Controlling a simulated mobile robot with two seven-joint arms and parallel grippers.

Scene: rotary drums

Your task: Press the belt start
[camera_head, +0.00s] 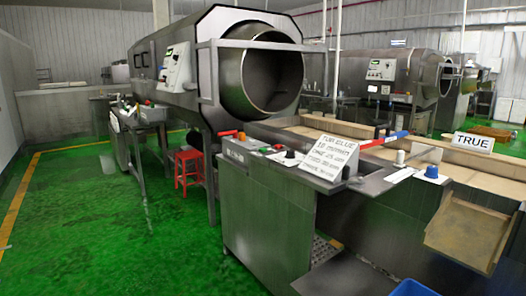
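A steel console (262,215) stands in front of me, with small controls along its top. A black knob on a white base (289,156) sits left of the lettered sign (327,160). A blue knob on a white base (431,171) and a pale cylindrical piece (400,157) are farther right. A tan belt-like surface (335,134) runs behind the sign. No belt start label is readable, so I cannot tell which control it is. Neither gripper is in view.
A large rotary drum (262,75) with its own control panel (178,68) stands behind the console. A red stool (189,170) is below it. A "TRUE" sign (473,142) and a tan chute (470,232) are at right. Green floor (110,235) is open at left.

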